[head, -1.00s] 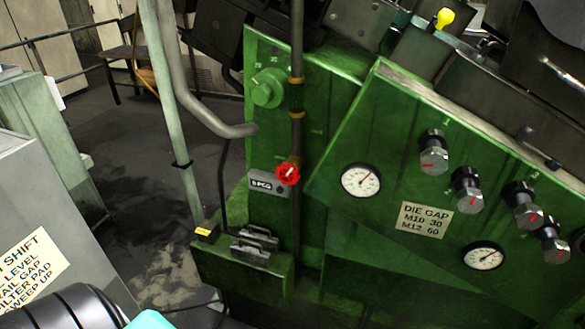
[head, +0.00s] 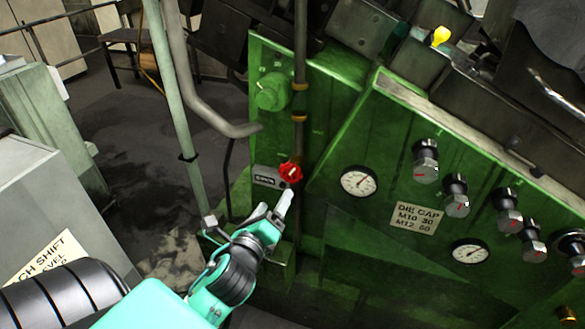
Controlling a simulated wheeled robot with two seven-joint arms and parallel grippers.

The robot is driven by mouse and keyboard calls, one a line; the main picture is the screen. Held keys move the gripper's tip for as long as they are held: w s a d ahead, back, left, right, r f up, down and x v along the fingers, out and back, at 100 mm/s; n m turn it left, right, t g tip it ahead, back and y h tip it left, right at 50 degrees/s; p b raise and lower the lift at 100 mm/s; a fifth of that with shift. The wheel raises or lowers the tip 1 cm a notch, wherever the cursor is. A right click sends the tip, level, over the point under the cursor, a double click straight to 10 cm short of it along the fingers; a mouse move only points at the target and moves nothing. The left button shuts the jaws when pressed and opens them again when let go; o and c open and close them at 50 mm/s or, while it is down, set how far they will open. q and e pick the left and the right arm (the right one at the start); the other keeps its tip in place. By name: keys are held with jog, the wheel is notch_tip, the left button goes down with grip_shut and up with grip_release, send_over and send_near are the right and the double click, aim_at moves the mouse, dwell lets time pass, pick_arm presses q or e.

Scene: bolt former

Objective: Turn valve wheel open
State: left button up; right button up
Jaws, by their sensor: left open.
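The red valve wheel (head: 290,173) sits on a vertical pipe at the left part of the green machine. A small white mark shows on its face. My left gripper (head: 283,204) comes in from the lower left and its fingertips are just below the wheel, close to its lower edge. It is open, with nothing seen between the fingers. I cannot tell whether a fingertip touches the wheel. My left arm hides the lower part of the panel below the wheel. My right gripper is not in view.
The vertical pipe (head: 300,60) runs above the wheel. A pale post (head: 180,110) stands left of it. A grey cabinet (head: 60,205) stands at the left.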

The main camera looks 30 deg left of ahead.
aim_at(290, 174)
pick_arm(q)
jog(key=p+x, duration=0.4)
jog(key=x, duration=0.8)
jog(key=shift+w+r, duration=0.1)
jog(key=shift+w, duration=0.1)
jog(key=shift+w+a, duration=0.1)
jog(key=shift+w, duration=0.45)
jog(key=c, duration=0.9)
jog(key=shift+c, duration=0.2)
